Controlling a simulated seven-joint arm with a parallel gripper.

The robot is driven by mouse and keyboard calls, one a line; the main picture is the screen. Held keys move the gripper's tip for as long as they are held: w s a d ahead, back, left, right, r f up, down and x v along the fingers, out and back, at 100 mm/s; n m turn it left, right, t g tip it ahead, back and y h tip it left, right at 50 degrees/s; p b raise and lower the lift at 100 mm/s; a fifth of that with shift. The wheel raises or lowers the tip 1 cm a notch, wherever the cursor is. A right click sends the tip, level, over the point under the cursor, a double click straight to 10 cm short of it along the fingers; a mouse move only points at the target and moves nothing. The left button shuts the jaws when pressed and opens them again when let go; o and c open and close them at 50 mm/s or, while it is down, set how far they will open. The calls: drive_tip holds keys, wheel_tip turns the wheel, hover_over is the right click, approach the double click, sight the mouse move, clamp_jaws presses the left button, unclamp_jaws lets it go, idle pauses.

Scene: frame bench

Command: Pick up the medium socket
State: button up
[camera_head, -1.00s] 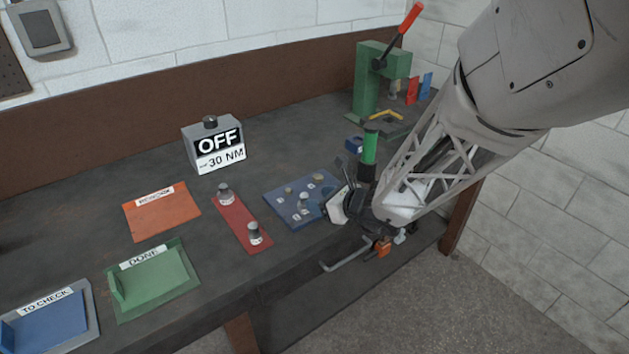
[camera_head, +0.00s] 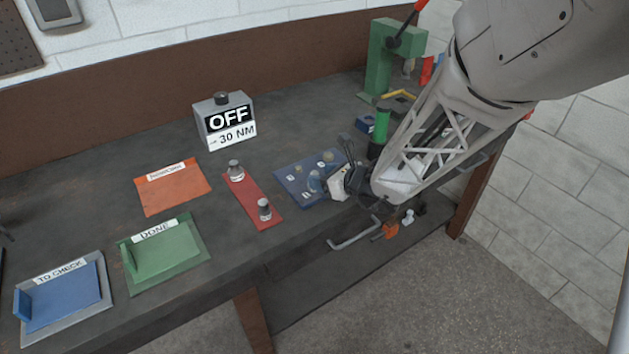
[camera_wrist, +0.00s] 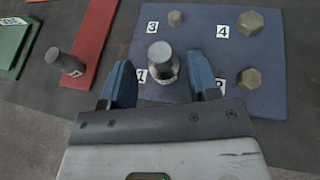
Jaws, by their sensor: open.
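A grey cylindrical socket (camera_wrist: 161,62) stands upright at the label 1 corner of the blue plate (camera_wrist: 190,38). It also shows in the head view (camera_head: 315,182). My gripper (camera_wrist: 161,78) is open, its two blue fingers on either side of this socket with gaps to both; nothing is gripped. In the head view my gripper (camera_head: 332,183) is low at the plate's right front. Two more sockets, a far one (camera_head: 235,171) and a near one (camera_head: 265,209), stand on the red strip (camera_head: 250,192). I cannot read sizes, so which socket is medium is unclear.
Several hex bolts, one of them large (camera_wrist: 250,22), stand on the blue plate beside number labels. A torque display box (camera_head: 224,120) reads OFF, 30 NM. Orange (camera_head: 172,190), green (camera_head: 170,255) and blue (camera_head: 65,300) trays lie left. A green press (camera_head: 385,60) stands behind.

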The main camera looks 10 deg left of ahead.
drive_tip(key=shift+x, duration=2.55)
drive_tip(key=shift+c, duration=0.4)
clamp_jaws()
